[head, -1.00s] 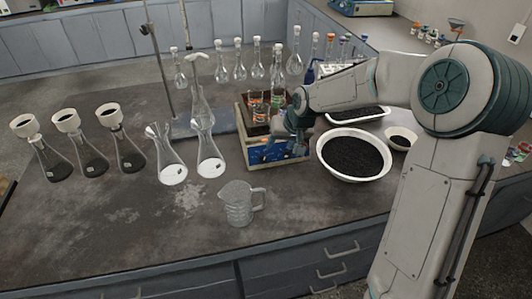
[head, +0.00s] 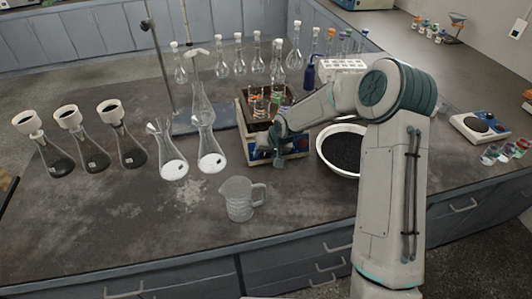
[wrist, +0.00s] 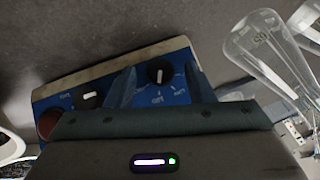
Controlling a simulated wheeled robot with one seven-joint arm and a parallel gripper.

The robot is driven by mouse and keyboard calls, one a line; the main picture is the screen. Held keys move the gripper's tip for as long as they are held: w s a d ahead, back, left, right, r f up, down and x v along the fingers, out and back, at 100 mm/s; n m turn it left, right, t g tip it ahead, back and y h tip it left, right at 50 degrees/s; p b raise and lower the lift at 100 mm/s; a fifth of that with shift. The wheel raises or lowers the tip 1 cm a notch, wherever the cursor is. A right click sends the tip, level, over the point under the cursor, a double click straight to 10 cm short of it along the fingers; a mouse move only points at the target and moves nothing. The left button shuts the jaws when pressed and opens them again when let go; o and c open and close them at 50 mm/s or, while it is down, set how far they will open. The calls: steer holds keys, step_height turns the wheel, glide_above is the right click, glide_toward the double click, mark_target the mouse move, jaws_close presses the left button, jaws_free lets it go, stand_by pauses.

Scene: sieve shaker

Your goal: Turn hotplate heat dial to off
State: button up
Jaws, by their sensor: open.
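The hotplate (head: 257,157) stands on the bench with small glass vessels (head: 259,107) on its dark top. In the wrist view its blue front panel (wrist: 178,95) carries two black dials with white pointer marks: one dial (wrist: 88,97) at left and another (wrist: 159,71) at right. The labels are too small to read, so I cannot tell which is the heat dial. My gripper (wrist: 161,88) is open, its fingers on either side of the right dial; contact is unclear.
A glass pitcher (head: 238,200) stands in front of the hotplate, and a white bowl of dark grains (head: 341,152) to its right. Several flasks stand to the left, including one with white powder (head: 211,160). The bench front is mostly clear.

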steer(key=shift+w+a+f, duration=0.1)
steer(key=shift+a+f, duration=0.05)
steer(key=shift+f, duration=0.2)
steer(key=shift+c, duration=0.3)
steer(key=c, duration=0.9)
steer(key=shift+c, duration=0.2)
